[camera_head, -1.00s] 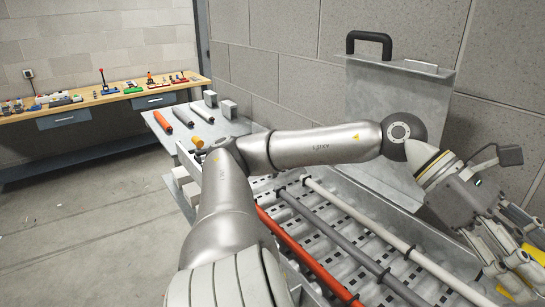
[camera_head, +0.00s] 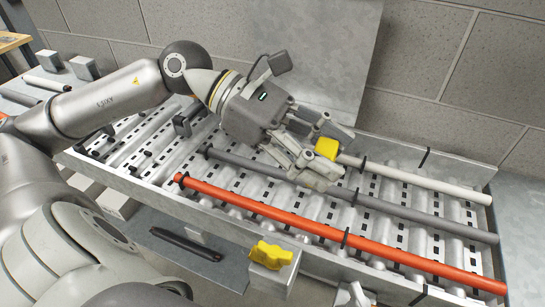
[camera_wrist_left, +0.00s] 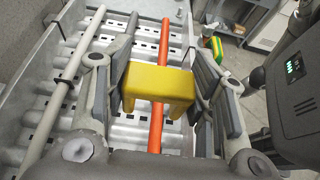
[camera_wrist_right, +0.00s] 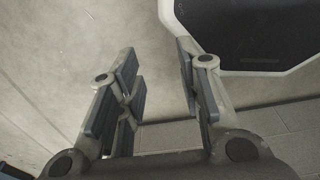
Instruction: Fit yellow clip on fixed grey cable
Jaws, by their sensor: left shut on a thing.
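The yellow clip (camera_head: 326,148) is held in my left gripper (camera_head: 328,155), above the cable tray. In the left wrist view the yellow clip (camera_wrist_left: 158,82) sits between the two fingers like a bridge, its open side towards the bottom of the picture. The dark grey cable (camera_head: 400,209) runs along the tray between the white and orange cables; the gripper partly hides it. My right gripper (camera_wrist_right: 160,90) is open and empty in the right wrist view, away from the tray.
The orange cable (camera_head: 300,228) lies nearest the front wall and the white cable (camera_head: 425,182) lies at the back. Black ties hold the cables on the slotted tray (camera_head: 115,180). Another yellow piece (camera_head: 271,254) rests on a grey block in front. A wall stands behind.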

